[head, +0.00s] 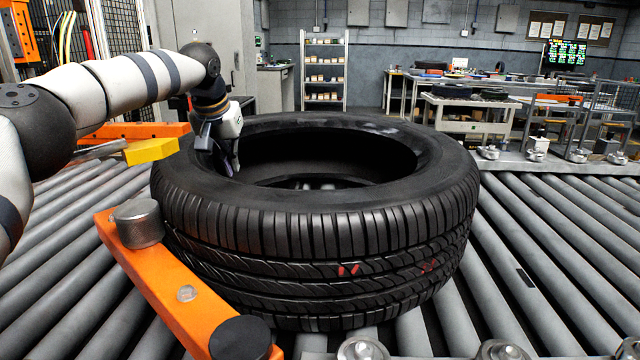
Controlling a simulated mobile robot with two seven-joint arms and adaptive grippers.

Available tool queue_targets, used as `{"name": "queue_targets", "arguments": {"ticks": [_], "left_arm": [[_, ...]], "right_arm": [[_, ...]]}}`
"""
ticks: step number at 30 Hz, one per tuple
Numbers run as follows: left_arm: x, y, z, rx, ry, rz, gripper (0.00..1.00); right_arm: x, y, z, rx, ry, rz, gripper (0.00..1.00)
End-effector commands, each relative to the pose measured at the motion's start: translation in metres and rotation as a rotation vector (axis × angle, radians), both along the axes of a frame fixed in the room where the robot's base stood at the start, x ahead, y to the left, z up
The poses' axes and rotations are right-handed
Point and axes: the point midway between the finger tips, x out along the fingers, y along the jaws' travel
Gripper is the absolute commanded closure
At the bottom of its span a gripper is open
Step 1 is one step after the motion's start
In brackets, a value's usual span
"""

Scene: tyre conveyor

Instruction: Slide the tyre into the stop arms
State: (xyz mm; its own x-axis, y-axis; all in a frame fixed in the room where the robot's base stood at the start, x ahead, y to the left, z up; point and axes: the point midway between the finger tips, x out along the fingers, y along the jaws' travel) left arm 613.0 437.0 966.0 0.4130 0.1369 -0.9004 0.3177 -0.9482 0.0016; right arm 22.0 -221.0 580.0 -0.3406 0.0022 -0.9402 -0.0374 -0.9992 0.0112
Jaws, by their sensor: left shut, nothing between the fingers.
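A large black tyre (330,235) lies flat on the roller conveyor (545,270), in the middle of the head view. Red marks show on its tread. An orange stop arm (180,290) with a grey metal roller on it lies at the tyre's near left side, close to the tread. Another orange arm (130,131) with a yellow block shows behind the tyre on the left. My left gripper (232,168) is shut and empty, pointing down at the left part of the tyre's opening, by the inner rim. Whether it touches the tyre I cannot tell. My right gripper is not in view.
Bare rollers spread to the left and right of the tyre. A conveyor edge with several metal fittings (537,148) runs along the back right. Round metal wheels (362,348) show at the near edge. Workbenches and a shelf (324,75) stand far behind.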

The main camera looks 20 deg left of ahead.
Motion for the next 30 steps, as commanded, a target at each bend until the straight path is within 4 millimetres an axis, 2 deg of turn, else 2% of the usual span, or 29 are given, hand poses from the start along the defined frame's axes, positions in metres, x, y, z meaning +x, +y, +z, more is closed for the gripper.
{"name": "queue_targets", "arguments": {"ticks": [1, 10, 19, 30], "left_arm": [[0.000, 0.003, -0.007, 0.003, 0.007, 0.005, 1.00], [0.001, 0.006, -0.006, 0.005, 0.005, 0.005, 1.00], [-0.003, -0.019, -0.001, 0.002, 0.000, 0.001, 1.00], [-0.003, -0.022, 0.000, 0.001, -0.002, 0.000, 1.00]], "right_arm": [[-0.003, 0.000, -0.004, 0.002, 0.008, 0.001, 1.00], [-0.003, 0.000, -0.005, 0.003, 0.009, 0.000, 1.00], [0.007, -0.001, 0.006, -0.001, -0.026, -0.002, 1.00], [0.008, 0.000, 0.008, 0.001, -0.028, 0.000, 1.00]]}}
